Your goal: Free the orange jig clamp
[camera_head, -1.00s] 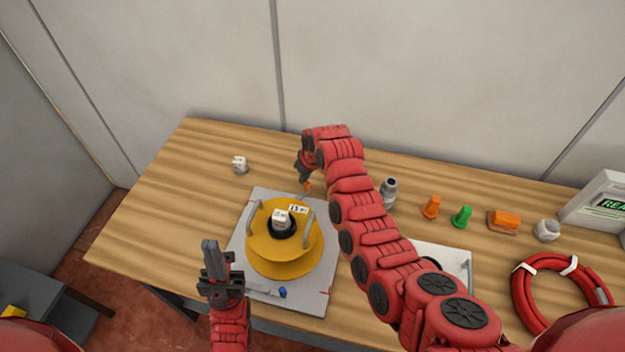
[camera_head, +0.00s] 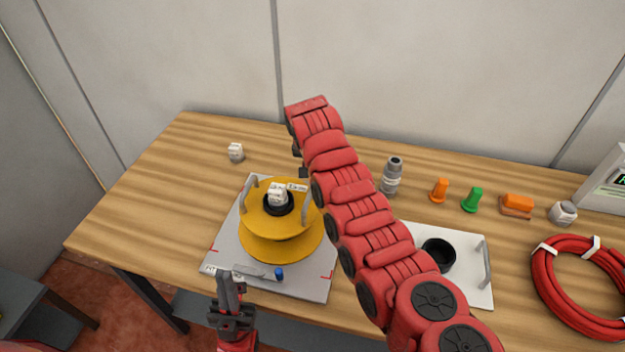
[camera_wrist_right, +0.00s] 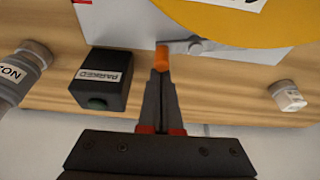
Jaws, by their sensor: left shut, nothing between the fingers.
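The orange end of the jig clamp (camera_wrist_right: 162,57) shows in the right wrist view at the edge of the grey plate, beside a small grey metal part. In the head view the clamp is hidden behind my right arm. My right gripper (camera_wrist_right: 161,72) has its fingers together, tips at the orange end; they look in contact with it, not around it. The grey jig plate (camera_head: 222,262) carries a yellow spool (camera_head: 280,240). My left gripper (camera_head: 229,281) is shut and empty, in front of the plate's near edge.
A black box labelled PARKED (camera_wrist_right: 103,80) and a grey bottle (camera_head: 391,176) stand near my right gripper. A white block (camera_head: 236,153) lies behind the plate. A blue-tipped part (camera_head: 280,274) sits on the plate's front. A white tray (camera_head: 470,292) and red hose (camera_head: 548,290) lie right.

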